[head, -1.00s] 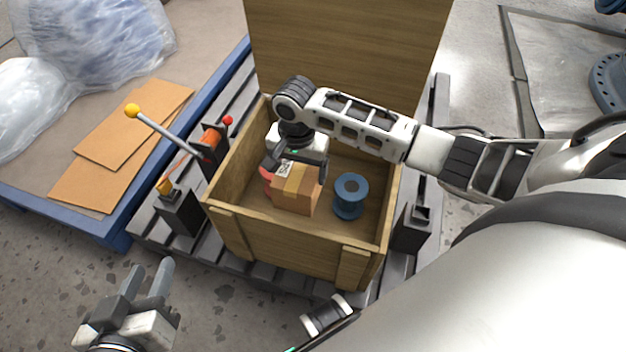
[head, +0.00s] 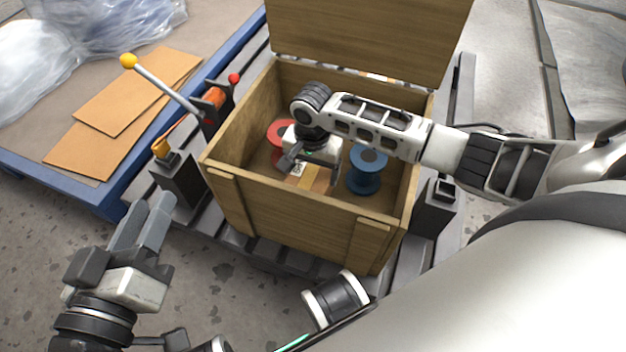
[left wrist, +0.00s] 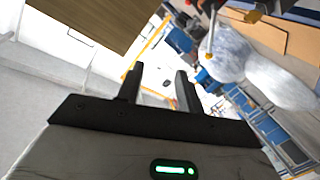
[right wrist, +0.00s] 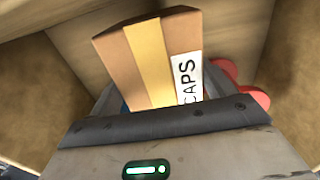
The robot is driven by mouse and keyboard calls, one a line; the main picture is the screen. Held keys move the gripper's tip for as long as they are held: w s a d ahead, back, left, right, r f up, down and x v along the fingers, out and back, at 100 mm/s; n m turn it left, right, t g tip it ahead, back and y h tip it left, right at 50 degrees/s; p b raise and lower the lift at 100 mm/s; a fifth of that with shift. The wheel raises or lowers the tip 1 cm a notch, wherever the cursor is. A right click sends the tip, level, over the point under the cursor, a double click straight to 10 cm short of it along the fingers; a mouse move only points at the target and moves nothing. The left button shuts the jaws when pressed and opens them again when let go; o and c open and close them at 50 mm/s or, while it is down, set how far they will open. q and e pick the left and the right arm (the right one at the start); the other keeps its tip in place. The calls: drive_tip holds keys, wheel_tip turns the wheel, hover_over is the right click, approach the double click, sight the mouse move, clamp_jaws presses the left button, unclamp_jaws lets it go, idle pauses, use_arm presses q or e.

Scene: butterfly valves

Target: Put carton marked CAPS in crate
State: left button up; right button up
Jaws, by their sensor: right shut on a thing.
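The carton marked CAPS (right wrist: 150,62) is brown with a tan tape strip and a white label, seen close up in the right wrist view. In the head view the carton (head: 316,178) is inside the wooden crate (head: 290,217), partly hidden by my right gripper (head: 312,172). My right gripper is shut on the carton, low between the crate walls. Whether the carton touches the crate floor is hidden. My left gripper (head: 143,225) is outside the crate at the lower left, empty, its fingers apart in the left wrist view (left wrist: 158,85).
A red spool (head: 281,133) and a blue spool (head: 367,170) stand in the crate beside the carton. The crate's lid (head: 370,35) is up at the back. A lever with a yellow knob (head: 128,61) rises left of the crate. Flat cardboard (head: 130,95) lies on the blue-edged platform.

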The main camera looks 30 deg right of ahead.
wheel_tip(320, 180, down, 3)
drive_tip(key=shift+f+b, duration=0.2)
drive_tip(key=shift+b, duration=0.5)
use_arm(q)
drive_tip(key=shift+w+a+r+m+t+h, duration=0.15)
drive_tip(key=shift+w+r+t, duration=0.15)
drive_tip(key=shift+r+t, duration=0.15)
drive_tip(key=shift+w+d+r+m+t+h, duration=0.15)
drive_tip(key=shift+w+r+t, duration=0.1)
drive_tip(key=shift+r+t, duration=0.15)
drive_tip(key=shift+s, duration=0.1)
use_arm(e)
drive_tip(key=shift+f, duration=0.2)
drive_tip(key=shift+f, duration=0.15)
drive_tip(key=o, duration=1.1)
drive_tip(key=shift+f, duration=0.1)
use_arm(q)
drive_tip(key=shift+s+f, duration=0.1)
drive_tip(key=shift+f, duration=0.05)
use_arm(e)
drive_tip(key=shift+o, duration=0.9)
drive_tip(key=shift+s+d+f, duration=0.1)
drive_tip(key=shift+s, duration=0.05)
use_arm(q)
drive_tip(key=shift+a, duration=0.1)
